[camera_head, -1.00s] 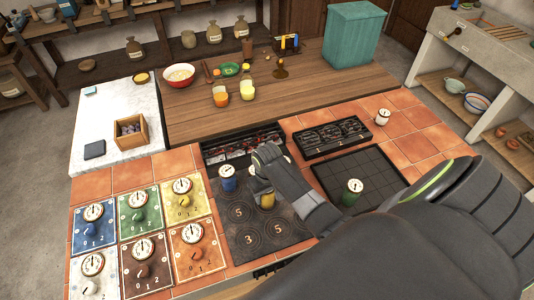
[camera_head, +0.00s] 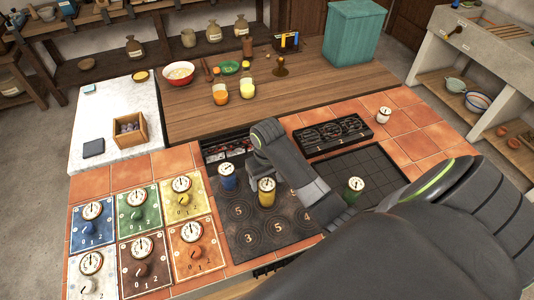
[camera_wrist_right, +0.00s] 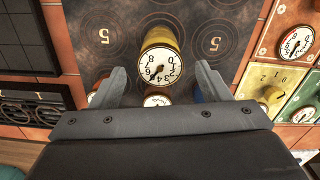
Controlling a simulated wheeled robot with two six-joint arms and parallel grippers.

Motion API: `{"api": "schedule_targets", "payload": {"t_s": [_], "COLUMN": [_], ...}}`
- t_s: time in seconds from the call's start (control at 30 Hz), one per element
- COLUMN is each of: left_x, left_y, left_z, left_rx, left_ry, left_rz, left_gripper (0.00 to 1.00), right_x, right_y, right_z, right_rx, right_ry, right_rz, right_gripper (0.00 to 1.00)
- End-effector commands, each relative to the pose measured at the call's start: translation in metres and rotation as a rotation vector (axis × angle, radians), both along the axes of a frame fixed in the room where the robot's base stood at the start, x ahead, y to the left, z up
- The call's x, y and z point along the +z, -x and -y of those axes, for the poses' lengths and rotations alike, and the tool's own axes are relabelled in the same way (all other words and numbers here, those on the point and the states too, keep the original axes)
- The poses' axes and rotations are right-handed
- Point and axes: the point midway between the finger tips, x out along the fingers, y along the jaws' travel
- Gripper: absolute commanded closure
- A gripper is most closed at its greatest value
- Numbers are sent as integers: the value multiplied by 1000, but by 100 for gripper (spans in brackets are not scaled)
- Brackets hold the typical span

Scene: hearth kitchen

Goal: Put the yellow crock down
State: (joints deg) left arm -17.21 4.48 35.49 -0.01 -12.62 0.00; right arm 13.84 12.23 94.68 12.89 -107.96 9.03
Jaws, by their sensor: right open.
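The yellow crock (camera_head: 267,192), with a white dial on top, stands upright on the dark hob plate (camera_head: 243,238) among the ringed, numbered spots. In the right wrist view the yellow crock (camera_wrist_right: 160,58) lies ahead of my right gripper (camera_wrist_right: 161,70). The two fingers are spread apart, with nothing gripped between them. In the head view my right wrist is above and behind the crock, and its fingertips are hard to make out. My left gripper does not show.
A blue crock (camera_head: 227,178) stands just left of the yellow one. Dial panels (camera_head: 138,215) lie at the left. A white crock (camera_head: 383,115) stands on the tiles. The hob's front is clear.

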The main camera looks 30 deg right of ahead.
Motion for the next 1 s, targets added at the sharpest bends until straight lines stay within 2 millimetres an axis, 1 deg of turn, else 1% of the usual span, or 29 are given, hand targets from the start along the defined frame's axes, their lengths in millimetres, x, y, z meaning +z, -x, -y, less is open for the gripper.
{"api": "schedule_targets", "payload": {"t_s": [0.03,0.1,0.17,0.3,0.43,1.0], "left_x": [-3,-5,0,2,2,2], "left_y": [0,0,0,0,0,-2], "left_z": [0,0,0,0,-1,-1], "left_rx": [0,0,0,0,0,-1], "left_ry": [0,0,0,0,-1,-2], "left_rz": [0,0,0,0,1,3], "left_gripper": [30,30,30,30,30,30], "right_x": [9,20,31,42,44,43], "right_y": [-2,-1,-1,-1,0,0], "right_z": [1,0,0,0,0,0], "right_rx": [0,1,1,0,0,0], "right_ry": [1,1,0,-1,-1,-1], "right_rz": [6,5,4,1,0,0], "right_gripper": [30,30,30,30,30,30]}}
